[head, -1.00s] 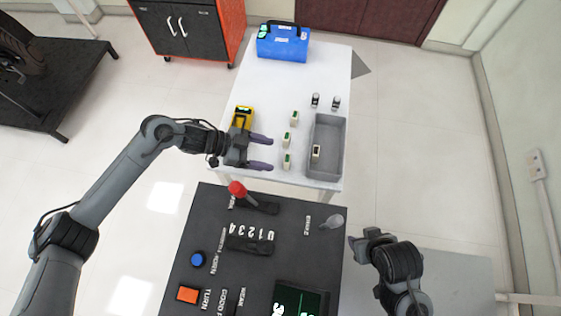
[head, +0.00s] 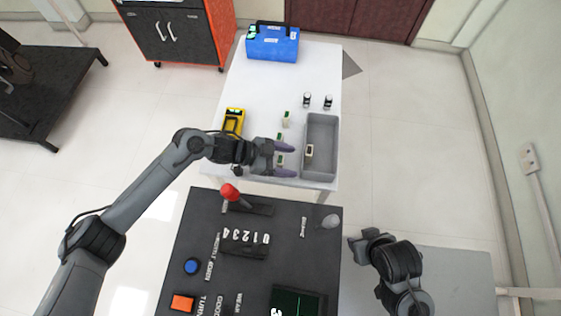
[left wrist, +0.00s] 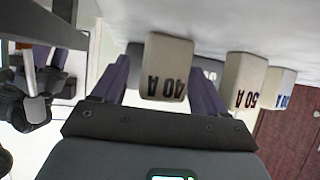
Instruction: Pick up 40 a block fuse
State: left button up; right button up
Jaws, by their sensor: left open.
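The 40 A block fuse (left wrist: 166,68), a pale block with dark lettering, appears upside down between the two fingers of my left gripper in the left wrist view. In the head view my left gripper (head: 290,160) is open over the table's near edge, with a fuse (head: 280,160) between its purple fingers. I see no clear grip on it. A 50 A fuse (left wrist: 246,82) and another fuse (left wrist: 281,88) with blue lettering stand to the right in the wrist view. My right gripper (head: 358,244) is at the lower right, away from the fuses; its jaws are unclear.
A grey tray (head: 321,119) holding one small block (head: 309,151) stands right of the fuses. A yellow device (head: 233,121) is left; two small dark-and-white items (head: 307,99) and a blue case (head: 272,44) are farther back. The black control panel (head: 200,225) is in front.

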pick_arm(q)
jog(key=shift+a, duration=0.1)
jog(key=c, duration=1.1)
jog(key=shift+o, duration=0.2)
jog(key=shift+r, duration=0.2)
